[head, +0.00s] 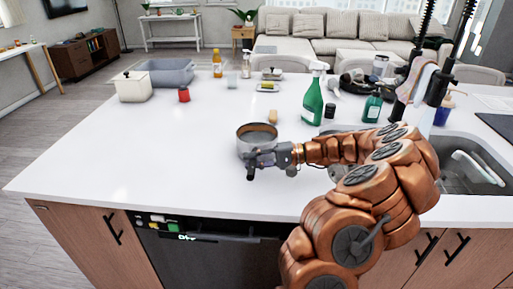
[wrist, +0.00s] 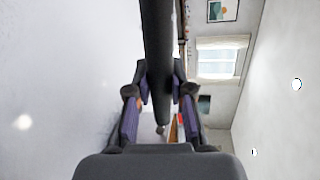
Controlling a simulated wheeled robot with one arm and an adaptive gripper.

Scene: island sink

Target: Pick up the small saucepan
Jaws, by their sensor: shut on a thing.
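The small saucepan (head: 257,133) is a round grey metal pan with a brownish inside, upright at the middle of the white island top. I cannot tell whether its base touches the counter. My gripper (head: 252,165) is at its near side, with the arm reaching in from the right. In the wrist view, the dark bar-like handle (wrist: 158,50) runs between the two fingers, and my gripper (wrist: 158,95) is shut on it. The gripper hides most of the handle in the head view.
Another metal pan (head: 339,170) is partly hidden behind my arm. A green spray bottle (head: 313,101) and a small tan item (head: 272,117) stand behind the saucepan. The left and front counter is clear.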

